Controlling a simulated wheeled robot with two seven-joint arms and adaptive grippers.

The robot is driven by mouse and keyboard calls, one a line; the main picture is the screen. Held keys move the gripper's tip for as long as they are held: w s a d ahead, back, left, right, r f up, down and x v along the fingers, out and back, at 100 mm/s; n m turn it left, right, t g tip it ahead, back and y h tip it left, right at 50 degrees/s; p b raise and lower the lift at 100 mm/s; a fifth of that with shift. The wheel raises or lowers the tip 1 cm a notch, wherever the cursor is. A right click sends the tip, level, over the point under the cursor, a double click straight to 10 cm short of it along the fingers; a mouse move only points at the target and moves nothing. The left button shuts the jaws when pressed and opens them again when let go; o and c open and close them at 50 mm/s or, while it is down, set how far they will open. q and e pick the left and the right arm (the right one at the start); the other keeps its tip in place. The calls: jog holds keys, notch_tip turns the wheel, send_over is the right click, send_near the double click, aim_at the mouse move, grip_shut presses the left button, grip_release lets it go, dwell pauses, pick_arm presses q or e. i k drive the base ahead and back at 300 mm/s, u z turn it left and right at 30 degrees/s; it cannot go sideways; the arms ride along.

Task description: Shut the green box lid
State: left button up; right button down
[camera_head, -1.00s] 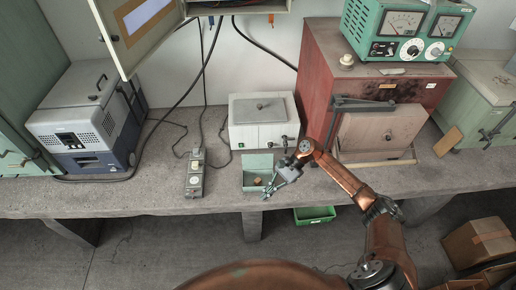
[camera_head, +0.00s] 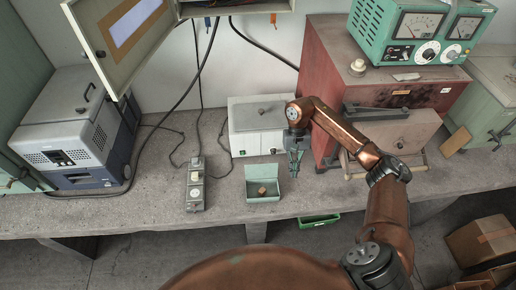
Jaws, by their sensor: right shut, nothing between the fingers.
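The small green box (camera_head: 263,198) stands near the front edge of the concrete bench. Its lid (camera_head: 261,172) is raised at the back, and a small brown block (camera_head: 262,191) lies inside. My right gripper (camera_head: 294,173) points down just to the right of the box, apart from it, shut and empty. My left gripper is not in view.
Behind the box is a white lab unit (camera_head: 257,126). A power strip (camera_head: 195,186) with cables lies to the left. A red cabinet (camera_head: 328,72) stands behind my right arm. A green bin (camera_head: 319,221) sits below the bench edge.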

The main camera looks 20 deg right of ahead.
aim_at(260, 170)
jog(key=i, duration=1.05)
